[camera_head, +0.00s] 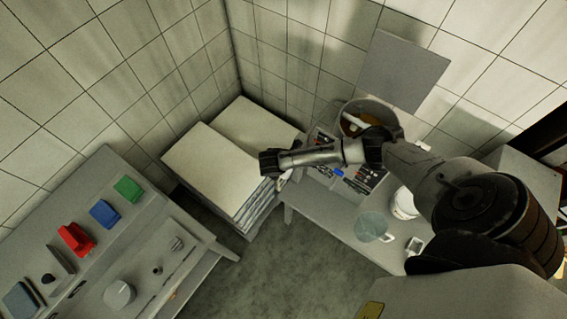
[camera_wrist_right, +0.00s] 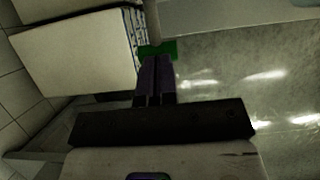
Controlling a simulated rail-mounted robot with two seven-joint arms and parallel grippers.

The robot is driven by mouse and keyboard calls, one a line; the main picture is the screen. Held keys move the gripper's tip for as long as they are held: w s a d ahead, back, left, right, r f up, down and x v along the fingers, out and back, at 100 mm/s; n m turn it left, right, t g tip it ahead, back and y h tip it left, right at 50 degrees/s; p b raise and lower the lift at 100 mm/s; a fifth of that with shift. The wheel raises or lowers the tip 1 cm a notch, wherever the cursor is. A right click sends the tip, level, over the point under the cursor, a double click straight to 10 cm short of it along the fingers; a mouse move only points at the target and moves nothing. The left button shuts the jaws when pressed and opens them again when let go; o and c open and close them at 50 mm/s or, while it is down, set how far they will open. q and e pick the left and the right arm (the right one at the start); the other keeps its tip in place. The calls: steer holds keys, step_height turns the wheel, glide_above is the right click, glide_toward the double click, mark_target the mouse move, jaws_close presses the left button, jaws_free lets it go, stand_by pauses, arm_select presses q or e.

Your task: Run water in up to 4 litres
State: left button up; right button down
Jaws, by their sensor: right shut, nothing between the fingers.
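My right arm reaches in from the right in the head view. Its gripper (camera_head: 270,163) hangs at the front edge of the stacked pale slabs. In the right wrist view the two dark fingers (camera_wrist_right: 155,78) are together and empty. A green piece (camera_wrist_right: 158,49) shows just past the fingertips; whether they touch it I cannot tell. A clear, greenish round vessel (camera_head: 371,226) with a handle stands on the grey table at the right. A white tub (camera_head: 404,204) stands behind it, partly hidden by my arm. No water level or litre marks can be read. My left gripper is not in view.
Two stacks of pale slabs (camera_head: 208,168) stand in the corner. A large round pot (camera_head: 366,112) stands by the wall, beside a rack of small dark items (camera_head: 362,180). The left bench (camera_head: 195,236) carries red, blue and green pieces. Floor between is clear.

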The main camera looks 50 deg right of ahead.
steer(key=shift+r, duration=0.15)
steer(key=d+r+p+v, duration=0.1)
steer(key=d+p+v, duration=0.1)
steer(key=v, duration=1.1)
steer(key=shift+r+p, duration=0.2)
steer(key=shift+p, duration=0.45)
